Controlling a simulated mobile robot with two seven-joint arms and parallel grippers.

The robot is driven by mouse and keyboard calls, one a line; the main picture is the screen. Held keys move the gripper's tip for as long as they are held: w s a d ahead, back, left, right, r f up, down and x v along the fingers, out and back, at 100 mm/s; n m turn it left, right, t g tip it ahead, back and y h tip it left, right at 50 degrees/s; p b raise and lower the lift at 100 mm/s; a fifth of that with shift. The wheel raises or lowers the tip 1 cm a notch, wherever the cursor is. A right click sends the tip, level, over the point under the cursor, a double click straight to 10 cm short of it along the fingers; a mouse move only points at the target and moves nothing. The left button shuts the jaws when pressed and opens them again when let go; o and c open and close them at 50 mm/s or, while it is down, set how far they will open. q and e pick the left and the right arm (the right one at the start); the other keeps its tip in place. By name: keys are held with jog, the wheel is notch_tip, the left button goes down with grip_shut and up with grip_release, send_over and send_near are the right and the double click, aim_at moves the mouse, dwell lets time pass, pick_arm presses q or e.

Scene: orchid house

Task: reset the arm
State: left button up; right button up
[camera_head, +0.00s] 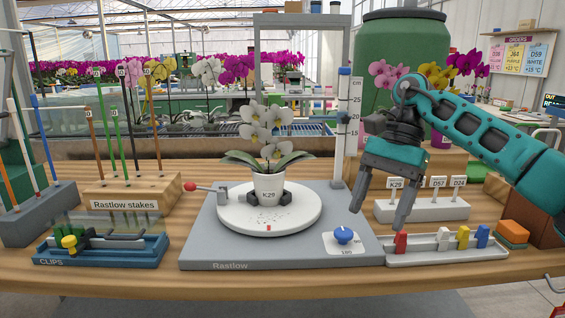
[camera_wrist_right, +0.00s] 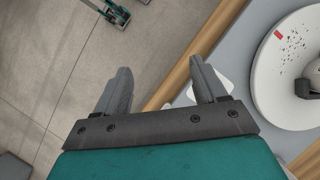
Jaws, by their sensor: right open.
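My right arm comes in from the right in the head view. Its gripper (camera_head: 376,221) points down, open and empty, above the right edge of the grey Rastlow board (camera_head: 205,240) and left of the clip tray. In the right wrist view the gripper (camera_wrist_right: 160,65) has its two grey fingers apart with nothing between them, over the floor and the wooden bench edge (camera_wrist_right: 205,45). The turntable also shows in the wrist view (camera_wrist_right: 268,85). My left gripper is not seen.
A white tray (camera_head: 440,255) with coloured clips lies right of the board. A label rack (camera_head: 425,210) stands behind it, under my right arm. A height gauge (camera_head: 343,130) rises behind the board. The blue CLIPS tray (camera_head: 100,255) and Rastlow stakes block (camera_head: 125,203) are left.

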jog(key=s+a+f+m+t+y+p, duration=0.2)
jog(key=s+a+m+y, duration=0.1)
jog(key=a+m+y, duration=0.65)
jog(key=s+a+f+m+t+y+p, duration=0.1)
jog(key=s+a+f+m+y+p, duration=0.15)
jog(key=a+m+y, duration=0.7)
jog(key=d+f+m+t+h+p, duration=0.1)
jog(key=d+f+m+t+h, duration=0.4)
jog(key=m, duration=0.5)
jog(key=s+d+f+m+t+h+p, duration=0.15)
jog(key=m+t+h, duration=0.25)
jog(key=m+t, duration=0.45)
jog(key=d+f+m+t+h+p, duration=0.2)
jog(key=d+f+m+t+h, duration=0.25)
jog(key=m, duration=0.65)
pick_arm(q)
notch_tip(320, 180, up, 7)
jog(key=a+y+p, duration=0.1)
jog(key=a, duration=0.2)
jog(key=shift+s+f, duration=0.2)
pick_arm(e)
jog(key=s+d+f+m+g+h, duration=0.6)
jog(key=s+d+f+m, duration=0.3)
jog(key=s+f+m, duration=0.3)
jog(key=shift+s+d+g+h, duration=0.35)
jog(key=shift+s+h, duration=0.3)
jog(key=shift+s, duration=0.35)
